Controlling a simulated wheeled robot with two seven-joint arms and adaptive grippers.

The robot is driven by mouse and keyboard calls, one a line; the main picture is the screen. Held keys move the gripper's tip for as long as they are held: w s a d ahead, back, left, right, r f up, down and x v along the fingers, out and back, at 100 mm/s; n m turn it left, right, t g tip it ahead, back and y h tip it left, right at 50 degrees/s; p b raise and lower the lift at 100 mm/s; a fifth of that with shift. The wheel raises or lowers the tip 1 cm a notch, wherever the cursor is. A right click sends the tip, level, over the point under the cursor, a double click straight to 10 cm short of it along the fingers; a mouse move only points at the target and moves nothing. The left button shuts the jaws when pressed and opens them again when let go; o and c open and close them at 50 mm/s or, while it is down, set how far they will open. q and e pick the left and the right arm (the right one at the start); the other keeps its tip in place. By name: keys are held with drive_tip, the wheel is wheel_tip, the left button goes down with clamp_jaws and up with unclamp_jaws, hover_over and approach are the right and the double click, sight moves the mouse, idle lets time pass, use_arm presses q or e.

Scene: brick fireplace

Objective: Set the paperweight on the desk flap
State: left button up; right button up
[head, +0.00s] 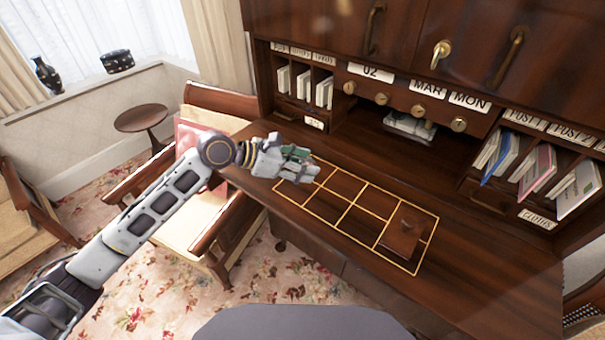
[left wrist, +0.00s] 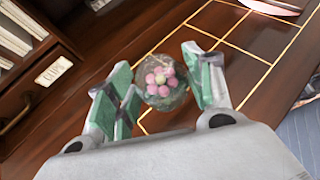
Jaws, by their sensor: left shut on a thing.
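The paperweight (left wrist: 164,85) is a clear glass ball with pink flowers inside, seen in the left wrist view between the green-padded fingers. My left gripper (left wrist: 165,88) is shut on it. My right gripper is not in view.
A dark wooden block with a knob (head: 402,236) sits in the right end of the grid. The other grid cells look empty. Pigeonholes with letters (head: 540,165) and small drawers line the back. A wooden armchair (head: 215,215) stands left of the desk.

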use_arm(q)
wheel_tip(320, 180, down, 3)
drive_tip(key=shift+f, duration=0.15)
drive_tip(key=shift+f, duration=0.1)
idle(0.3)
drive_tip(key=o, duration=1.2)
drive_tip(key=shift+o, duration=0.2)
drive_tip(key=shift+s+a, duration=0.1)
drive_tip(key=shift+a, duration=0.1)
drive_tip(key=shift+b+v, duration=0.35)
drive_tip(key=shift+v, duration=5.5)
